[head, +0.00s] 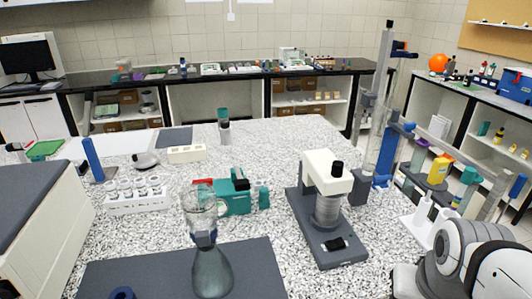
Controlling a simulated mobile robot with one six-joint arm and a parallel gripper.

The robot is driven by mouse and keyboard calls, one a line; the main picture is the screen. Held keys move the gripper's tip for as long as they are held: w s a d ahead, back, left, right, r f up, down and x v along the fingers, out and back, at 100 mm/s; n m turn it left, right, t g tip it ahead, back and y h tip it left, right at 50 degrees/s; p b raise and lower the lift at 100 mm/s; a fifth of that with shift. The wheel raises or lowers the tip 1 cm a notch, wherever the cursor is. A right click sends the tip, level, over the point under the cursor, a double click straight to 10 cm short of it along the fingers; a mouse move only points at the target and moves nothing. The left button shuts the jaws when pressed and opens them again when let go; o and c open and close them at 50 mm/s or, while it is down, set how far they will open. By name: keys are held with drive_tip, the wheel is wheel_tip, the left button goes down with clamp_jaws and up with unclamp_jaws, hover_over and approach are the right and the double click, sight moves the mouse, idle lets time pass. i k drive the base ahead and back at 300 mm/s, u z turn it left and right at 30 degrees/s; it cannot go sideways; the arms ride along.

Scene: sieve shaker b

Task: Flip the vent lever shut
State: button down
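No part is marked as the vent lever, and I cannot tell its position for certain. A teal device (234,204) stands mid-table, with a small red part (203,182) at its upper left that may be a lever. In front of it, a glass flask (212,270) with a clear upper vessel (200,208) stands on a dark mat (258,275) and partly hides the device's left side. The sieve shaker (326,172), with a cream head and a dark base, stands to the right. Only white and grey links of my arm show at lower right; my gripper is out of view.
A white rack of small vessels (137,203) stands at left, near a large cream box (40,240). A tall grey stand (370,100) with blue clamps rises behind the shaker. A yellow bottle (437,170) is at right. The back middle of the speckled table (290,140) is clear.

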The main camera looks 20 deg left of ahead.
sight(208, 181)
drive_tip(key=z, duration=0.2)
drive_tip(key=k, duration=1.3)
drive_tip(key=u, duration=1.15)
drive_tip(key=i, duration=0.95)
drive_tip(key=z, duration=0.05)
